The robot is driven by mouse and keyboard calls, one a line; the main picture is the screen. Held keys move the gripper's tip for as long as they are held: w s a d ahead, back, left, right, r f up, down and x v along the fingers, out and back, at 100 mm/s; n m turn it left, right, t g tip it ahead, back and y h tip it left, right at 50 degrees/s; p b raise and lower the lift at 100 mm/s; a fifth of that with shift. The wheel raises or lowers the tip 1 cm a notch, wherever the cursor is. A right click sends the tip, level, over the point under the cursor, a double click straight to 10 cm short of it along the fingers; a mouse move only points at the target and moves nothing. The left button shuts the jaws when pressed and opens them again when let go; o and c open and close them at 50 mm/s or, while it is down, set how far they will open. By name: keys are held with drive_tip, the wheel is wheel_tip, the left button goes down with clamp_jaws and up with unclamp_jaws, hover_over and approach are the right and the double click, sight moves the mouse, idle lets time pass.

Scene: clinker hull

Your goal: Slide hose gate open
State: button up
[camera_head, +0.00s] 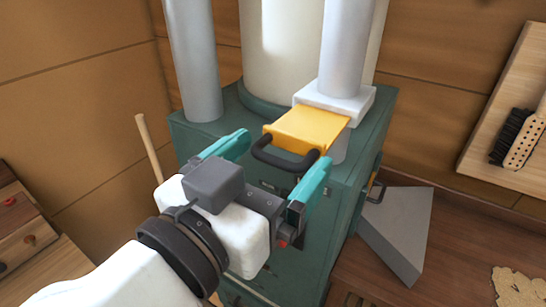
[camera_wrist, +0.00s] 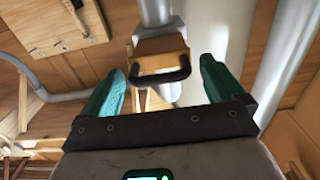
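The hose gate is a yellow plate (camera_head: 307,130) with a dark U-shaped handle (camera_head: 285,158), set in a white collar (camera_head: 335,100) around a grey hose pipe (camera_head: 345,45). The yellow plate sticks out of the collar toward my gripper. In the wrist view the yellow plate (camera_wrist: 158,52) and its dark handle (camera_wrist: 160,76) show between and beyond the fingers. My gripper (camera_head: 268,168) has its teal fingers spread wide on either side of the handle in the picture. It is open with nothing between the fingertips; I see no clear contact with the handle.
The gate sits above a green machine cabinet (camera_head: 345,200) with a cream drum (camera_head: 290,50) and another grey pipe (camera_head: 192,60). A grey wedge-shaped block (camera_head: 398,230) stands on the right. A brush (camera_head: 525,135) hangs on a board at far right. A wooden stick (camera_head: 149,145) leans at left.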

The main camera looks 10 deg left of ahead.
drive_tip(key=b+v, duration=0.3)
drive_tip(key=v, duration=0.7)
drive_tip(key=shift+s, duration=0.3)
drive_tip(key=shift+a, duration=0.15)
drive_tip(key=w+d+f+n+g, duration=0.2)
drive_tip(key=w+d+f, duration=0.35)
drive_tip(key=f, duration=0.25)
drive_tip(key=w+d+f+n+g, duration=0.1)
drive_tip(key=w+d+f+g, duration=0.1)
drive_tip(key=w+d+f, duration=0.5)
drive_tip(key=d+f+n+g, duration=0.1)
drive_tip(key=d+f+g, duration=0.3)
drive_tip(key=d+f, duration=0.8)
drive_tip(key=s+d+f+g+y, duration=0.1)
drive_tip(key=s+d+f+g, duration=0.1)
drive_tip(key=s+d+f, duration=0.35)
drive_tip(key=s+d+f+g+y, duration=0.1)
drive_tip(key=s+d+f+g, duration=0.15)
drive_tip(key=f, duration=0.55)
drive_tip(key=s+d+f+g+y, duration=0.1)
drive_tip(key=s+d+f+y, duration=0.1)
drive_tip(key=s+f, duration=0.2)
drive_tip(key=s+d+f+g+y, duration=0.2)
drive_tip(key=s+f, duration=0.2)
drive_tip(key=s, duration=0.5)
drive_tip(key=shift+s+d+f, duration=0.3)
drive_tip(key=shift+s, duration=0.05)
